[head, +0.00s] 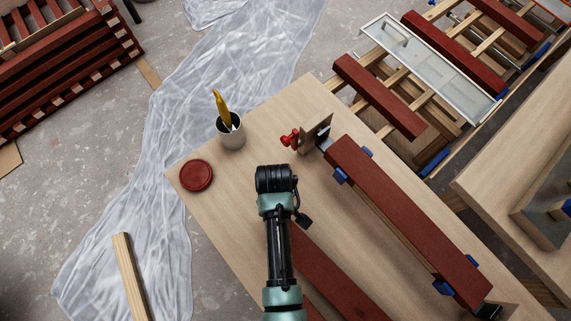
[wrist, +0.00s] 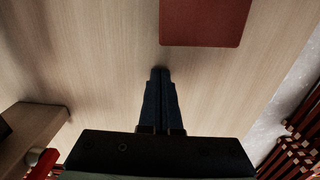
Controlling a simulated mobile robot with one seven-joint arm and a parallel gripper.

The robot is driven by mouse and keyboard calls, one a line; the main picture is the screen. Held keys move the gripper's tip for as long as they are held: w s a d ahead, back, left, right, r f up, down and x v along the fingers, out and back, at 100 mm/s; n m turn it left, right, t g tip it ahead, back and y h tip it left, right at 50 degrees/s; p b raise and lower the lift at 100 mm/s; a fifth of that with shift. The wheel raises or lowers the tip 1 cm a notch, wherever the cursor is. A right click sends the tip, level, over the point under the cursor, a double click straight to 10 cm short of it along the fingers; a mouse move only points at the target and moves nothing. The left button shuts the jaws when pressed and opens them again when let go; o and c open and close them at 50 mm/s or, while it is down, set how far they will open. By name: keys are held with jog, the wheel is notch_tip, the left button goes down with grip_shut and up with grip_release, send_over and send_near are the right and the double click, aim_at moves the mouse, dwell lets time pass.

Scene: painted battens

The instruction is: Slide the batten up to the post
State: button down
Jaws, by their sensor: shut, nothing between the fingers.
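A dark red batten (head: 335,280) lies loose on the pale wooden table, partly hidden behind my arm. A red batten end, seemingly this one, shows in the wrist view (wrist: 205,20), apart from my fingertips. Another red batten (head: 400,215) sits between blue holders to the right. At its far end stands an upright brown piece (head: 318,130) with a red clamp; I cannot tell for sure if this is the post. My gripper (wrist: 160,70) is shut and empty, over bare tabletop just off the loose batten's end. Its fingertips are hidden in the head view.
A grey cup with a yellow-handled tool (head: 230,132) and a round red lid (head: 196,175) stand at the table's left corner. Racks with red battens stand at upper right and upper left. Plastic sheeting (head: 190,140) and a bare wood strip (head: 129,275) lie on the floor.

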aim_at(311, 247)
jog(key=shift+s+d+r+p, duration=0.1)
jog(key=shift+s+d+p, duration=0.1)
jog(key=shift+s+d, duration=0.4)
jog(key=shift+s+d+r+p, duration=0.15)
jog(key=shift+s+d, duration=0.2)
jog(key=shift+s, duration=0.3)
jog(key=shift+f, duration=0.1)
jog(key=s+d+p, duration=0.1)
jog(key=s, duration=0.1)
jog(key=s+d+p, duration=0.2)
jog(key=s, duration=0.1)
jog(key=s+d+p, duration=0.2)
jog(key=shift+s+d, duration=0.25)
jog(key=shift+s, duration=0.1)
jog(key=shift+s+d, duration=0.1)
jog(key=shift+s, duration=0.05)
